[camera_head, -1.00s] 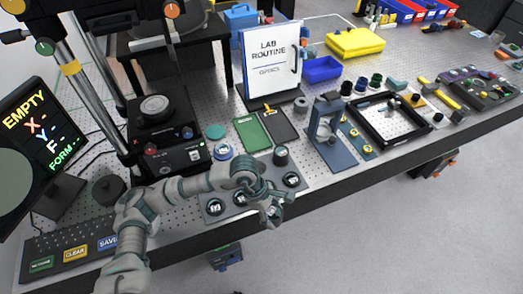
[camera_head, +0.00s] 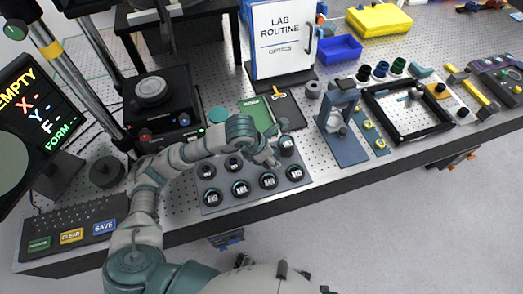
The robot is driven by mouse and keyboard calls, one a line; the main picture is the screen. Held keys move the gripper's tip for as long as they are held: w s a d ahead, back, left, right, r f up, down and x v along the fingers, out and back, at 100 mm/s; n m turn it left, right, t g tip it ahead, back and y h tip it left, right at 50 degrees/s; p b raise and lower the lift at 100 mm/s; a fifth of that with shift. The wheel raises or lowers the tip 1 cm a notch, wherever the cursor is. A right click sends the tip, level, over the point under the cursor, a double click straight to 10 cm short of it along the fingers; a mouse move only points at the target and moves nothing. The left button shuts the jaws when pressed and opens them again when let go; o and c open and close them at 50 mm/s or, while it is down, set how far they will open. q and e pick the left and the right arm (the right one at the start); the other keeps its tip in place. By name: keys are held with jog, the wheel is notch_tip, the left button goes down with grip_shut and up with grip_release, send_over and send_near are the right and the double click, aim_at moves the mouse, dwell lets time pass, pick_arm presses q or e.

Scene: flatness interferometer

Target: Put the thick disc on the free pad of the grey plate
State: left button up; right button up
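The grey plate (camera_head: 226,206) lies near the front edge of the bench and carries several dark round discs with pale labelled tops. My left forearm and hand cover part of the plate's back row, so I cannot see a free pad. My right gripper is not in view.
A green board (camera_head: 253,107) and a dark clipboard (camera_head: 290,112) lie behind the plate. A blue stand (camera_head: 342,140) and a black frame (camera_head: 408,113) are to the right. The SAVE key panel (camera_head: 75,236) is at the left.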

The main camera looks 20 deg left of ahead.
pick_arm(q)
jog(key=w+a, duration=0.2)
jog(key=a, duration=0.1)
jog(key=w+a, duration=0.1)
jog(key=shift+a+f, duration=0.25)
jog(key=shift+a, duration=0.1)
jog(key=shift+w+a+f, duration=0.1)
jog(key=shift+a, duration=0.15)
jog(key=f, duration=0.3)
jog(key=shift+d+f, duration=0.1)
jog(key=shift+d, duration=0.4)
jog(key=o, duration=1.1)
jog(key=shift+f, duration=0.1)
jog(key=o, duration=0.3)
jog(key=shift+a, duration=0.45)
jog(key=v, duration=1.2)
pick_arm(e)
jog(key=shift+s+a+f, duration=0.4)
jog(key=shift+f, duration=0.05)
